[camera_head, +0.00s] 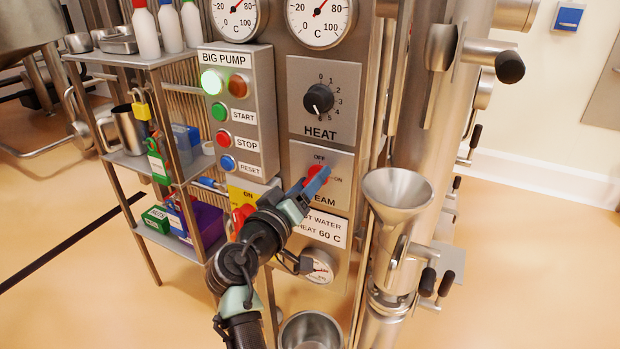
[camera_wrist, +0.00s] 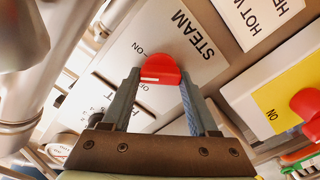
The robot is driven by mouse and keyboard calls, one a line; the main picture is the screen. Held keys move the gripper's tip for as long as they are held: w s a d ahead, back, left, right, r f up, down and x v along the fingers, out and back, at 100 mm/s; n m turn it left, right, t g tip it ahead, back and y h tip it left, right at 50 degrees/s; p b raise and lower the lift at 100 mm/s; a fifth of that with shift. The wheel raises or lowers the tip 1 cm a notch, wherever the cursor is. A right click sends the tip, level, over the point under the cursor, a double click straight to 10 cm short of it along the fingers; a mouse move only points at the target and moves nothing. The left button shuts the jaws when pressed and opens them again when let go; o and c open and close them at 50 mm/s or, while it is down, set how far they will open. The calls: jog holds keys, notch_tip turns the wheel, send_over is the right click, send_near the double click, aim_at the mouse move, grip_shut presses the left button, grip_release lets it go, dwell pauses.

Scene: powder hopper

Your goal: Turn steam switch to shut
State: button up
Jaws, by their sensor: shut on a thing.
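The steam switch is a red knob (camera_head: 311,170) on a grey plate marked OFF at the top and ON at the right, below the HEAT dial. My gripper (camera_head: 318,180) reaches it from below left, and its blue-grey fingers partly hide the knob. In the wrist view the red steam knob (camera_wrist: 152,60) sits between the two fingertips of my gripper (camera_wrist: 158,78), which is shut on it. A short white mark shows on the knob's near edge. I cannot tell its exact setting.
The black HEAT dial (camera_head: 318,98) is just above. The BIG PUMP box (camera_head: 238,110) stands to the left, and a yellow plate with another red knob (camera_wrist: 306,103) is close by. A steel funnel (camera_head: 397,193) and pipes stand close on the right.

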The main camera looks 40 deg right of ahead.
jog(key=n+p, duration=0.2)
jog(key=n, duration=0.3)
jog(key=shift+n, duration=0.3)
jog(key=n+p, duration=0.1)
jog(key=n, duration=0.1)
jog(key=n+p, duration=0.2)
jog(key=n, duration=0.1)
jog(key=shift+f+n, duration=0.2)
jog(key=shift+n, duration=0.1)
jog(key=shift+o, duration=0.2)
jog(key=o, duration=1.3)
jog(key=shift+o, duration=0.2)
jog(key=shift+a, duration=0.1)
jog(key=v, duration=1.3)
jog(key=shift+p, duration=0.4)
